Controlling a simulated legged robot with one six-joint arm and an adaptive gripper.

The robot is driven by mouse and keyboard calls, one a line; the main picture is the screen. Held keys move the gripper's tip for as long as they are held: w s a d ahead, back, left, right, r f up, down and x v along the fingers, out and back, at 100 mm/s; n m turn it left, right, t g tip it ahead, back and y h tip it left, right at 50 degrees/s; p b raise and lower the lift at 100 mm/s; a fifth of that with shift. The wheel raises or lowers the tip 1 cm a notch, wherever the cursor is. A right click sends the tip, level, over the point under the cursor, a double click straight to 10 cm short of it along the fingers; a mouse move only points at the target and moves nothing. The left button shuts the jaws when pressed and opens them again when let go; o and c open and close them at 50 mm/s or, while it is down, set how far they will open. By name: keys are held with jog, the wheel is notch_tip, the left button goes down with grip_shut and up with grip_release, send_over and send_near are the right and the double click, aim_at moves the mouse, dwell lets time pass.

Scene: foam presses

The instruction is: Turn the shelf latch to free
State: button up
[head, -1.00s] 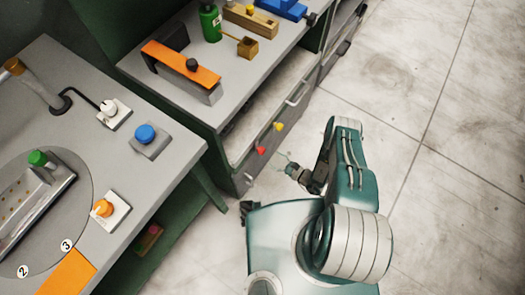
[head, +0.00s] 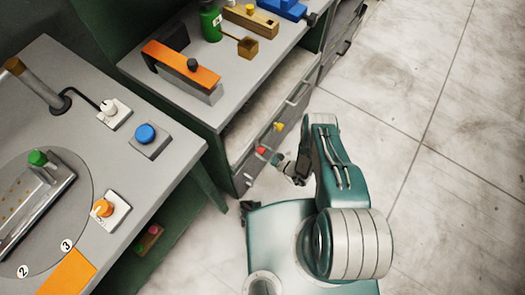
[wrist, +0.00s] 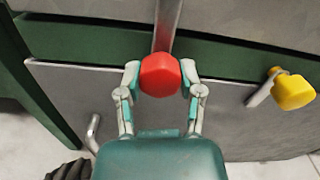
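A red knob (wrist: 160,75) on a metal lever (wrist: 168,25) is at the middle of the wrist view. It also shows on the front of the shelf unit in the head view (head: 261,150). A yellow knob (wrist: 293,91) on a second, tilted lever is to its right; it shows in the head view too (head: 278,127). I cannot tell which is the shelf latch. My gripper (wrist: 160,77) has one finger on each side of the red knob, with its tips at or very near the knob's sides. Whether it is clamped is unclear.
A bar handle (wrist: 93,133) is on the grey panel left of my gripper. The grey bench (head: 245,75) above carries an orange-topped press (head: 182,65) and a green bottle (head: 210,21). A nearer table (head: 115,165) with buttons stands at left. Floor at right is clear.

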jog(key=shift+n, duration=0.3)
jog(key=n, duration=0.8)
jog(key=shift+n, duration=0.4)
jog(key=n, duration=0.4)
jog(key=shift+n, duration=0.3)
jog(key=shift+s+n, duration=0.1)
jog(key=shift+n, duration=1.8)
jog(key=shift+f, duration=0.1)
jog(key=o, duration=1.1)
jog(key=shift+s, duration=0.1)
jog(key=shift+a, duration=0.1)
jog(key=shift+w, duration=0.2)
